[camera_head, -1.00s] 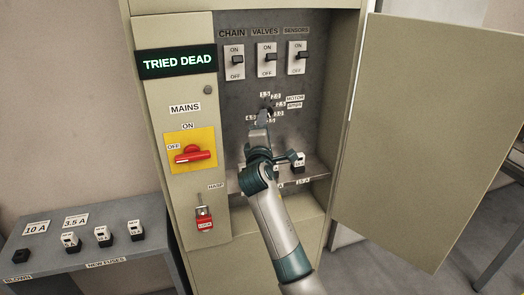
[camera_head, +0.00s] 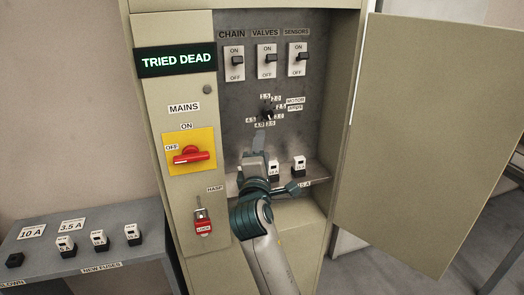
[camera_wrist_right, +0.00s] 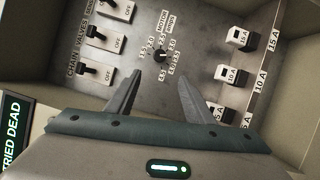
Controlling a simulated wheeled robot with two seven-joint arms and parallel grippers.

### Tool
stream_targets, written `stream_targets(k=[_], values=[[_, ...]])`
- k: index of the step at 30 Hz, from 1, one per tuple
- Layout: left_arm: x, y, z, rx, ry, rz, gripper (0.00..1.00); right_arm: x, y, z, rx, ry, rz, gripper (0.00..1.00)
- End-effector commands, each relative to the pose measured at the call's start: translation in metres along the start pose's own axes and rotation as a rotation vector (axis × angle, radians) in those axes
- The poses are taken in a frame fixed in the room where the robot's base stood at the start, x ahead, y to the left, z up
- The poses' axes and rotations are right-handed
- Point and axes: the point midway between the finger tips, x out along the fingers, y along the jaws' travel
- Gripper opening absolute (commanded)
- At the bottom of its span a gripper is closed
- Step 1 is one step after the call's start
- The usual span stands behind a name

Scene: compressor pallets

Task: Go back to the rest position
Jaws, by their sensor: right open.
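My right gripper (camera_wrist_right: 160,95) is open and empty in the right wrist view, its two fingers apart in front of the cabinet's inner panel. In the head view the right gripper (camera_head: 257,150) is inside the open cabinet, below the motor dial (camera_head: 267,114) and apart from it. The motor dial also shows between the fingertips and beyond them in the right wrist view (camera_wrist_right: 162,57). My left gripper is not in view.
The open cabinet door (camera_head: 430,140) stands at the right. Fuses (camera_head: 299,164) sit on the cabinet's ledge near the gripper. The red mains handle (camera_head: 192,155) points to OFF, and a red lock (camera_head: 202,228) hangs at the hasp. A grey bench (camera_head: 85,245) with fuses stands at the left.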

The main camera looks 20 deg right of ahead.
Motion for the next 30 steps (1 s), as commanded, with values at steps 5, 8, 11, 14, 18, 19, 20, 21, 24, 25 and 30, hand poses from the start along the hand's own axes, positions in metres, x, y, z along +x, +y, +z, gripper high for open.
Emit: stream_targets(k=[5,8,11,14,18,19,20,21,24,25,30], values=[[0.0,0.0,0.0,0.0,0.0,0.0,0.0,0.001,-0.003,-0.001,0.001,0.003,-0.004,0.48],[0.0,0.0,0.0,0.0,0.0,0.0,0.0,0.002,-0.014,-0.006,0.004,0.015,-0.02,0.48],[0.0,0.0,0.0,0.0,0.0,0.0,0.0,0.005,-0.038,-0.016,0.014,0.039,-0.05,0.48],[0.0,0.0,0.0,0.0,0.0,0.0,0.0,0.007,-0.077,-0.031,0.033,0.075,-0.103,0.48],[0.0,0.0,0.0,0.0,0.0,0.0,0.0,0.004,-0.152,-0.054,0.079,0.134,-0.207,0.48],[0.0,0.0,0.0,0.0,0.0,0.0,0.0,0.002,-0.171,-0.058,0.091,0.146,-0.233,0.48],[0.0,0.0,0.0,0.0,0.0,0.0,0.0,-0.001,-0.189,-0.063,0.104,0.159,-0.259,0.48],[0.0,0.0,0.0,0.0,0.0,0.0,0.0,-0.005,-0.214,-0.068,0.122,0.172,-0.297,0.48],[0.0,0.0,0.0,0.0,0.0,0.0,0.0,-0.02,-0.275,-0.079,0.171,0.2,-0.387,0.48],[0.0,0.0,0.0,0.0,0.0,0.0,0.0,-0.025,-0.293,-0.081,0.186,0.206,-0.415,0.48],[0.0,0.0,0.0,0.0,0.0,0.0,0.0,-0.064,-0.394,-0.087,0.275,0.223,-0.576,0.48]])
